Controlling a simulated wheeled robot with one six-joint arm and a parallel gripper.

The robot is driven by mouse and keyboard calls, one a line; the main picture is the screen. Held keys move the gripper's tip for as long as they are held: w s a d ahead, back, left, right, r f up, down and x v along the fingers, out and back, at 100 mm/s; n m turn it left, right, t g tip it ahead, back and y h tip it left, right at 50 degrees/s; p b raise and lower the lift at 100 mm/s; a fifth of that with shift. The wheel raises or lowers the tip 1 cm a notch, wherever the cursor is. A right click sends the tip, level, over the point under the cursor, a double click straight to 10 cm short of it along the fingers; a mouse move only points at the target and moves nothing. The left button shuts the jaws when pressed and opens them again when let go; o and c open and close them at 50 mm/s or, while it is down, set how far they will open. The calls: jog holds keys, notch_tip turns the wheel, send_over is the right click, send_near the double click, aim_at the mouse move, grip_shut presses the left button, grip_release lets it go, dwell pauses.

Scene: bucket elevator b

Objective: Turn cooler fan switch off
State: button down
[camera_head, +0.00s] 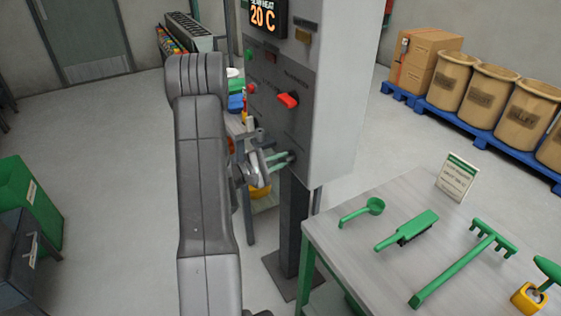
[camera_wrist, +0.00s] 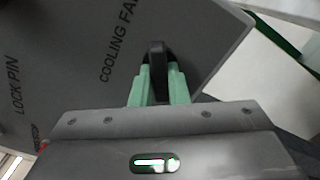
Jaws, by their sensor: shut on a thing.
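The cooling fan switch (camera_wrist: 158,66) is a black knob on the grey panel, just below the printed label "COOLING FA…" in the wrist view. My gripper (camera_wrist: 158,84) has green fingers on both sides of the knob and is shut on it. In the head view my gripper (camera_head: 284,160) reaches the lower part of the control panel (camera_head: 322,120) from the left. The knob is mostly hidden there by the fingers. I cannot read any on or off mark beside the knob.
A red switch (camera_head: 288,100) sits higher on the panel, below a "20 C" display (camera_head: 264,17). A grey post (camera_head: 293,225) carries the panel. A table (camera_head: 340,256) with green tools stands at the lower right. Floor at left is mostly clear beyond a green bin (camera_head: 28,200).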

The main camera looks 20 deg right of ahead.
jog(key=shift+f+n+b, duration=0.15)
jog(key=shift+n+b, duration=0.6)
jog(key=shift+n, duration=0.15)
jog(key=n+b, duration=0.1)
jog(key=n, duration=0.2)
jog(key=shift+n, duration=0.3)
jog(key=n, duration=0.6)
jog(key=shift+b, duration=0.4)
jog(key=c, duration=1.4)
grip_release()
jog(key=s+a+b, duration=0.1)
jog(key=a+b, duration=0.1)
jog(key=a, duration=1.1)
jog(key=shift+a+b, duration=0.3)
jog(key=shift+a, duration=0.1)
